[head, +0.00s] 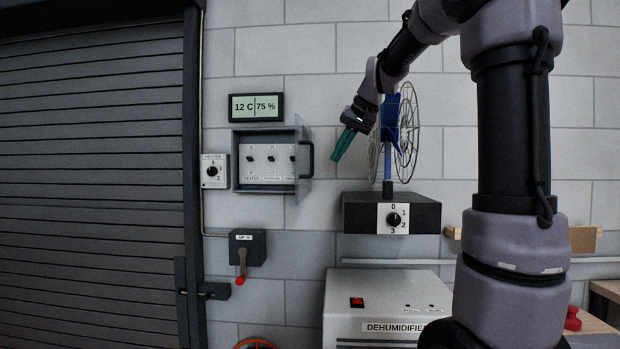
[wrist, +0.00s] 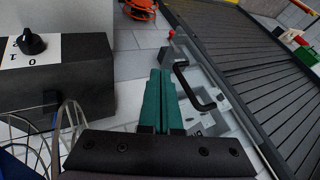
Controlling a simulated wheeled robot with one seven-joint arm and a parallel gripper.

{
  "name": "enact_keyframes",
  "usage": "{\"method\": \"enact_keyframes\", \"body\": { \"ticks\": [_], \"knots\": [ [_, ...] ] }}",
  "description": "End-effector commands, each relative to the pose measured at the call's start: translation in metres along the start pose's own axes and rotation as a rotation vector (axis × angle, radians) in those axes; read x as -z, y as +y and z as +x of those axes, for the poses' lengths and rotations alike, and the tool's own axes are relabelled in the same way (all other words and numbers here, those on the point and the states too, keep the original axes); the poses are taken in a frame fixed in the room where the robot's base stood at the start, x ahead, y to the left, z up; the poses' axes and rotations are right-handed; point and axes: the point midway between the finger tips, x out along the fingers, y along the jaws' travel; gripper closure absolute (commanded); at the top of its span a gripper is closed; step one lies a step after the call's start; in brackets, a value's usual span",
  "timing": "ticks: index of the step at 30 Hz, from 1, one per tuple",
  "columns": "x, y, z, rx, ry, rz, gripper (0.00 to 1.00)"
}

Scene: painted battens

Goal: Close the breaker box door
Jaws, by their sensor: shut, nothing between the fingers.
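The breaker box (head: 235,160) is a grey wall box with several black switches on a white panel inside. Its door (head: 304,180) looks see-through and carries a black bar handle (head: 309,160) at its right side. In the wrist view the handle (wrist: 188,92) lies just right of my fingertips. My gripper (head: 343,145) has teal fingers, shut and empty, right of the handle and apart from it in the head view. The fingers also show in the wrist view (wrist: 158,95).
A wire-caged fan (head: 405,130) on a dark block with a dial (head: 393,219) stands right of and behind my gripper. A dehumidifier (head: 385,305) is below. A display (head: 256,107), heater switch (head: 212,171) and red-tipped lever (head: 241,265) surround the box. A roller shutter fills the left.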

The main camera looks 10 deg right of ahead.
Motion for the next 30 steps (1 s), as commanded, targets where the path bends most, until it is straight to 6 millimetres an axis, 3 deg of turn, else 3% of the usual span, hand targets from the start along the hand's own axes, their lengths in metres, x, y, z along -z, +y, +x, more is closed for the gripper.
{"method": "enact_keyframes", "body": {
  "ticks": [5, 18, 24, 30],
  "knots": [
    [0.001, 0.0, 0.016, 0.0, -0.003, -0.002, 1.0],
    [0.0, -0.003, 0.105, 0.0, -0.003, -0.003, 1.0],
    [0.001, -0.028, 0.115, 0.001, -0.001, -0.004, 1.0],
    [0.001, -0.036, 0.119, 0.0, 0.0, -0.002, 1.0]
  ]
}}
